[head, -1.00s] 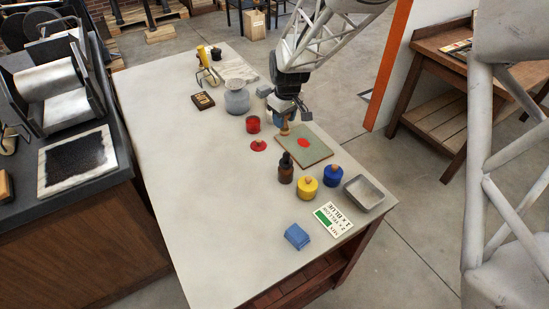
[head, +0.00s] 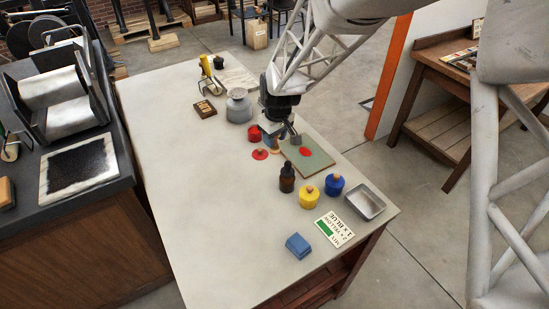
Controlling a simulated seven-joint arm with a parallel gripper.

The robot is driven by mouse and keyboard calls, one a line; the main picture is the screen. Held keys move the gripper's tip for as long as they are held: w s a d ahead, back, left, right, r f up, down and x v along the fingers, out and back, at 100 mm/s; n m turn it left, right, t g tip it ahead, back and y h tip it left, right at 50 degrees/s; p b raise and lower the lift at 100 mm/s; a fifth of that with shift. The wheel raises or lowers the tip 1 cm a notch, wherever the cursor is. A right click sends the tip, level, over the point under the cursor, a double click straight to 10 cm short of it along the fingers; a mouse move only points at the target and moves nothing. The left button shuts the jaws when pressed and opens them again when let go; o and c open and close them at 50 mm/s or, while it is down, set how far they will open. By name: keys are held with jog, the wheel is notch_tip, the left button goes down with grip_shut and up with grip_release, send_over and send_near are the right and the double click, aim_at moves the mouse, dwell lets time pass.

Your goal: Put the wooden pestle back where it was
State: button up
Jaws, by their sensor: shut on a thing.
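My gripper (head: 284,137) is over the middle right of the pale table, at the left edge of the green board. It is shut on the wooden pestle. Only a small tan end of the pestle (head: 275,150) shows below the fingers; the rest is hidden by the gripper. I cannot tell whether this end touches the table. A red pot (head: 254,134) stands just left of the gripper. A red patch with a small knob (head: 260,154), perhaps its lid, lies in front of it.
The green board (head: 312,163) bears a red patch. A dark bottle (head: 287,180), yellow jar (head: 308,198), blue jar (head: 334,185) and metal tray (head: 364,203) stand in front. A grey jar (head: 239,107) stands behind. The table's left side is clear.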

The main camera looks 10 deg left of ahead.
jog(key=shift+f, duration=2)
jog(key=shift+f, duration=1.85)
jog(key=shift+f, duration=0.15)
jog(key=o, duration=0.9)
jog(key=r, duration=0.8)
jog(key=d+r, duration=0.1)
jog(key=r, duration=0.3)
jog(key=shift+s+d+r, duration=0.1)
jog(key=shift+s, duration=0.3)
